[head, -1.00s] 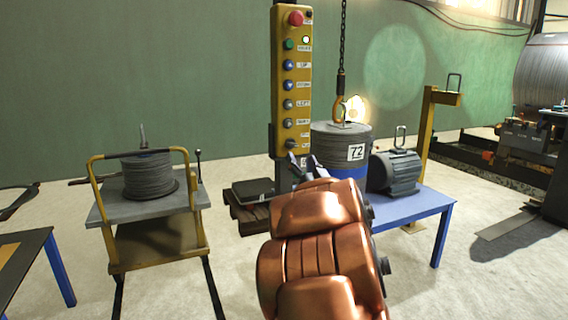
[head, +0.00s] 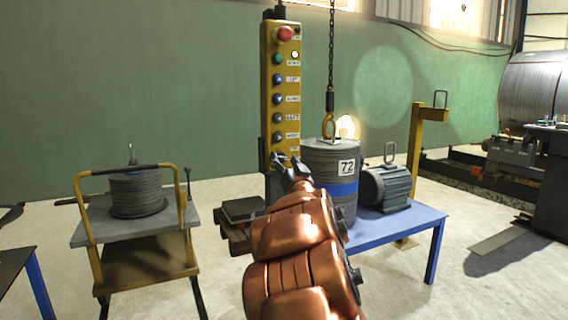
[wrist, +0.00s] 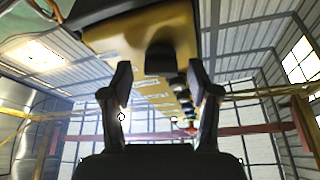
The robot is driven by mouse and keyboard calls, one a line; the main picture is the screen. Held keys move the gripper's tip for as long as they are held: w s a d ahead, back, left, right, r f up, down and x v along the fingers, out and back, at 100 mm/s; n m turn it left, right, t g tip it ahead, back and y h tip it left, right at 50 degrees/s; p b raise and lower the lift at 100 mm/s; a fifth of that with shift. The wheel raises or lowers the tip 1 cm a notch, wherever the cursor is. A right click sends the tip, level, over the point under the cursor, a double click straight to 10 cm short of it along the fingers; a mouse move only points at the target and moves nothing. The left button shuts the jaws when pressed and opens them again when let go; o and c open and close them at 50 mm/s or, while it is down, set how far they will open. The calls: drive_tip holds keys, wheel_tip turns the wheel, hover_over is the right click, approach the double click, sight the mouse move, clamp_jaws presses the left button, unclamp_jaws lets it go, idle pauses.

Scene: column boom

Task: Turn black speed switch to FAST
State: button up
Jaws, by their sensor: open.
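The yellow control pendant (head: 267,100) hangs upright in the middle of the head view, with a red button (head: 284,34) on top and a column of buttons with small labels below. My gripper (head: 283,160) is in front of the pendant's lower end and covers its lowest part. In the wrist view the pendant (wrist: 150,35) is seen from below. A black knob, likely the speed switch (wrist: 161,57), shows on its near end, between and beyond the fingers of my open gripper (wrist: 160,82). The knob's pointer and the FAST mark cannot be made out.
A blue table (head: 425,222) with a motor (head: 385,188) stands right of my arm. A yellow cart (head: 150,270) with a cable reel (head: 138,195) stands left.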

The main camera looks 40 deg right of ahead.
drive_tip(key=shift+w+r, duration=0.1)
drive_tip(key=shift+w, duration=0.15)
clamp_jaws()
idle(0.5)
